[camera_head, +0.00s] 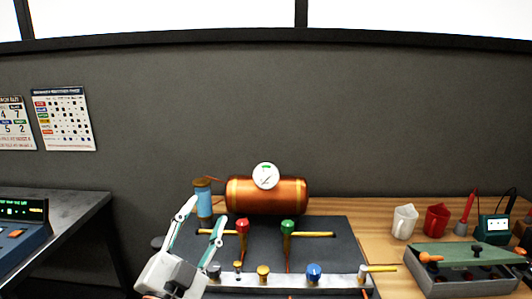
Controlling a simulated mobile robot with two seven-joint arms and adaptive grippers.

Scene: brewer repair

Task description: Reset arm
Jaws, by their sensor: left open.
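My left gripper (200,232) is in the lower left of the middle, in front of the bench. Its two pale fingers are spread apart, with nothing seen between them. They point up toward a blue cylinder (204,203) with a brown top and overlap the bench's left edge in the view. A copper tank (267,196) with a round white gauge (265,176) lies behind a dark mat (340,247). A red valve (242,226) and a green valve (288,227) stand on pipes in front of it. My right gripper is not in view.
A front rail carries several knobs, including a blue one (314,271). A dark side table (75,230) stands left, beyond a gap.

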